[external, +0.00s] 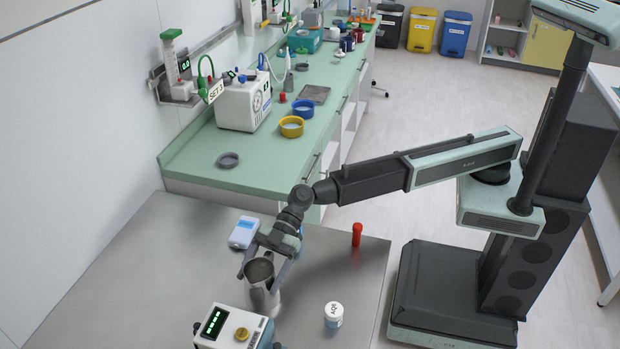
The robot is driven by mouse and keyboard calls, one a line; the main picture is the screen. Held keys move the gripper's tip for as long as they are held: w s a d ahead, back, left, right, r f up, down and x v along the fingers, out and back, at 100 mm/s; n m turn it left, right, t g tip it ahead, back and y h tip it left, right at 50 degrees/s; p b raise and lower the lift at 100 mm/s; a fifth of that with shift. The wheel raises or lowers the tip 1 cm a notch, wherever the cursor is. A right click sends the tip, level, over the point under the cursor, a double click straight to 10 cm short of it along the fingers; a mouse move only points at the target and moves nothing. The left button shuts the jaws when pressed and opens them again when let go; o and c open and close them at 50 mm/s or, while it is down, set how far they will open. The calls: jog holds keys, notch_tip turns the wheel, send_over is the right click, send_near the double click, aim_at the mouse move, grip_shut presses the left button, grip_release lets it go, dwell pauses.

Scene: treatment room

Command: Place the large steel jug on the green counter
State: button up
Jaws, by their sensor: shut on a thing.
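The large steel jug (263,291) stands upright on, or just above, the steel table in the foreground; I cannot tell if its base touches. Its open top faces up and its inside looks dark. My gripper (262,262) reaches down from above and is shut on the jug near its rim, with a finger at either side. The green counter (250,172) runs along the left wall behind the table, apart from the jug.
On the steel table (140,275) are a light blue device (243,232), a white device with a display (232,328), a labelled jar (333,315) and a red tube (357,234).

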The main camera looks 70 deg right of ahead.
aim_at(259, 268)
jog(key=shift+r, duration=0.1)
jog(key=s+d+r+p, duration=0.5)
jog(key=s+d, duration=0.6)
jog(key=shift+d, duration=0.15)
dwell(0.9)
jog(key=shift+s, duration=0.1)
dwell(2.5)
notch_tip(259, 268, up, 4)
jog(key=p, duration=0.4)
jog(key=shift+r, duration=0.2)
jog(key=shift+s, duration=0.1)
